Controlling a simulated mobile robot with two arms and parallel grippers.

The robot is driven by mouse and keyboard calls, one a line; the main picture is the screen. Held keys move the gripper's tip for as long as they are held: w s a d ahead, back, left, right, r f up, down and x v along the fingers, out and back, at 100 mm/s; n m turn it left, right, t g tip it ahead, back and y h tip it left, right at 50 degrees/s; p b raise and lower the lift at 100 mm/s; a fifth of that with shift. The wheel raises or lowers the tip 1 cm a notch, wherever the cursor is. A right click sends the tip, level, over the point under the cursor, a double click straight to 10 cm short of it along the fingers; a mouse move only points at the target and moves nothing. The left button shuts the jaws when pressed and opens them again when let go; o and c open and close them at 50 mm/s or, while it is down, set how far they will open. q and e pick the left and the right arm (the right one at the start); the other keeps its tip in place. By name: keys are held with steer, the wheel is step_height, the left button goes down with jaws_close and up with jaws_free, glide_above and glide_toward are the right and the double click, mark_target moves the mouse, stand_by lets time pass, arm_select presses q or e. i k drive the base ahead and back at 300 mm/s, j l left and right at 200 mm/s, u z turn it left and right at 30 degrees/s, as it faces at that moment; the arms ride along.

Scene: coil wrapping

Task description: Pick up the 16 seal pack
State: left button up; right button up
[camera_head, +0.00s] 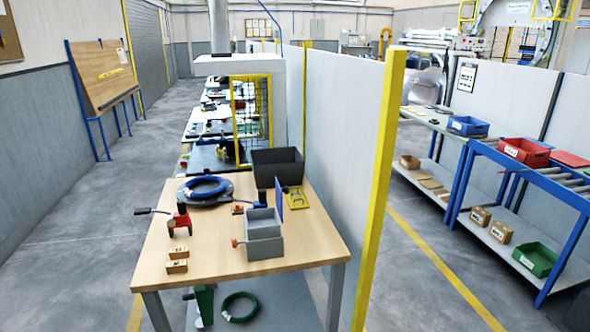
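Two small brown cardboard packs, a rear pack (178,252) and a front pack (177,266), stand close together on the left front part of the wooden table (218,262). Each has dark print on it, too small to read, so I cannot tell which is the 16 seal pack. Neither of my grippers is in view.
A red hand tool (180,220) with a black lever stands behind the packs. A blue coil (204,187) lies further back. Grey bins (266,247) stand right of the packs, with a dark bin (278,166) behind. A partition (338,130) borders the table's right.

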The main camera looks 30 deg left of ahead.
mark_target(179, 267)
steer(key=k+j, duration=0.1)
steer(key=j, duration=0.3)
steer(key=k+j, duration=0.1)
steer(key=j, duration=0.35)
steer(key=k+j, duration=0.1)
steer(key=j, duration=0.3)
steer(key=j+z, duration=0.1)
steer(key=j, duration=0.3)
steer(key=k+j, duration=0.2)
steer(key=j, duration=0.2)
steer(key=k+j, duration=0.1)
steer(key=j, duration=0.35)
steer(key=k+j, duration=0.1)
steer(key=j, duration=0.3)
steer(key=k+j, duration=0.1)
steer(key=j, duration=0.3)
steer(key=z, duration=0.05)
